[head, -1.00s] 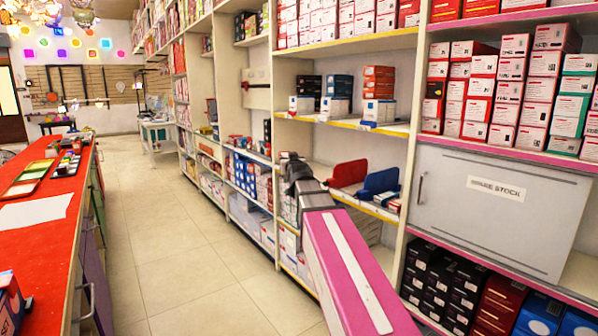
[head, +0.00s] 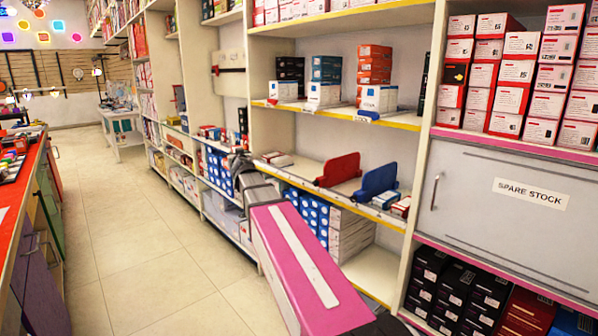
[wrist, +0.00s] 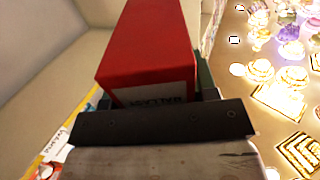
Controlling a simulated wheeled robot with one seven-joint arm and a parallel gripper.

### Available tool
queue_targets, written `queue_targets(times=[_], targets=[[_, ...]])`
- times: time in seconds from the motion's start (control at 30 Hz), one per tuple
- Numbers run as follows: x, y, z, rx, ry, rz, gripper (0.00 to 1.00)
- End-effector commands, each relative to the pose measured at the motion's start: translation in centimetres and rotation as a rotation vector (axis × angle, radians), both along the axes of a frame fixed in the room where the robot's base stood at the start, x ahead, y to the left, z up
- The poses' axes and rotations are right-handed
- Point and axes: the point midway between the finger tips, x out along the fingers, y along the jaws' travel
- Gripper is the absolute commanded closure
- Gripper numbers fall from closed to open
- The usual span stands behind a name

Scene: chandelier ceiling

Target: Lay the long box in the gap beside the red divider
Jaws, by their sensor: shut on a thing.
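My gripper (wrist: 155,95) is shut on a long red box (wrist: 155,45) with a white label on its near end, in the wrist view. In the head view the dark end of my arm (head: 240,164) is in front of the shelving, left of the dividers; the fingers and held box cannot be made out there. The red divider (head: 338,170) stands on the middle shelf (head: 322,192). The blue divider (head: 376,182) stands to its right, with a narrow gap between them. My gripper is apart from both.
Small red and white boxes (head: 275,159) lie left of the red divider, and others (head: 401,206) right of the blue one. A shelf with boxes (head: 323,92) is above. A grey spare stock panel (head: 500,195) is at right. The aisle floor (head: 150,240) is clear.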

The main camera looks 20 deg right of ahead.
Motion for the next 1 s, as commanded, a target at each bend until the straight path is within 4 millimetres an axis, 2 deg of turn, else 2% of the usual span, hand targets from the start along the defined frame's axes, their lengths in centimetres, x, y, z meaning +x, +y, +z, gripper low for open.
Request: queue_targets(times=[0.47, 0.7, 1.0], targets=[[3.1, -1.5, -2.9, -0.002, -0.001, -0.135, 0.88], [5.7, -3.5, -5.0, -0.001, -0.003, -0.316, 0.88], [8.7, -6.5, -6.2, -0.002, -0.004, -0.61, 0.88]])
